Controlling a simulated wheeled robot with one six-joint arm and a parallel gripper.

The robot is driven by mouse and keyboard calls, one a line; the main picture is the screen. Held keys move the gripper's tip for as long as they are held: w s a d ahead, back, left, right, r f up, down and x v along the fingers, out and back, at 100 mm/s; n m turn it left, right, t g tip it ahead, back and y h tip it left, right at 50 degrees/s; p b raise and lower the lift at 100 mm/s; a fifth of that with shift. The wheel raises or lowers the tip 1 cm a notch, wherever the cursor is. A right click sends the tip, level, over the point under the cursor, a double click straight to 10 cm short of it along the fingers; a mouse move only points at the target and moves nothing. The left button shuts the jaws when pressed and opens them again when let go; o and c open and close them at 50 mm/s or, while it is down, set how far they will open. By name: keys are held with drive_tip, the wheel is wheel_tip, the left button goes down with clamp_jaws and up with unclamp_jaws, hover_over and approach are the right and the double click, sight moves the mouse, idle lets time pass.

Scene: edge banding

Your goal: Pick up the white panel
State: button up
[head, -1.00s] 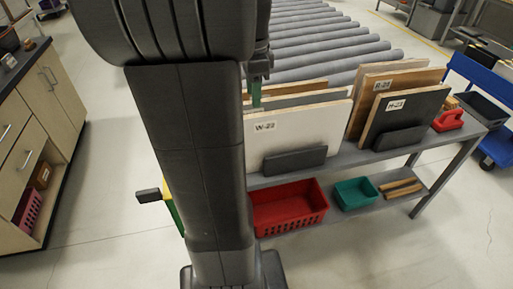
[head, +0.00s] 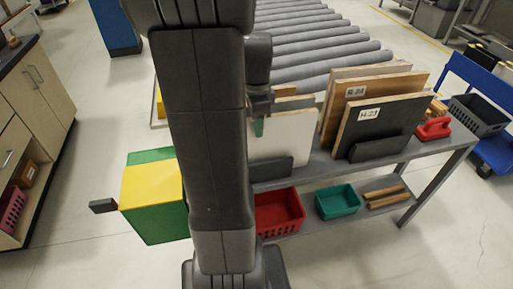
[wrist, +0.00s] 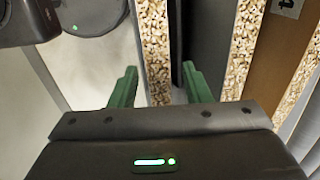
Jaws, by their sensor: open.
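The white panel (head: 295,132) stands upright in a holder on the rack, partly hidden by my arm in the head view. My gripper (wrist: 158,82) is open, with two green fingers. In the wrist view, a chipboard edge (wrist: 155,45), apparently the white panel's, runs between the fingers. There is a gap on both sides of it, clearest at the left finger. In the head view one green finger shows at the panel's upper left; the other is hidden.
A brown panel (head: 385,85) and a dark panel (head: 385,125) stand to the right on the rack. A red bin (head: 280,212) and a teal bin (head: 338,203) sit on the lower shelf. A roller conveyor (head: 320,50) lies behind.

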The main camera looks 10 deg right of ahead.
wheel_tip(320, 180, down, 2)
drive_tip(key=shift+f, duration=0.1)
clamp_jaws()
idle(1.5)
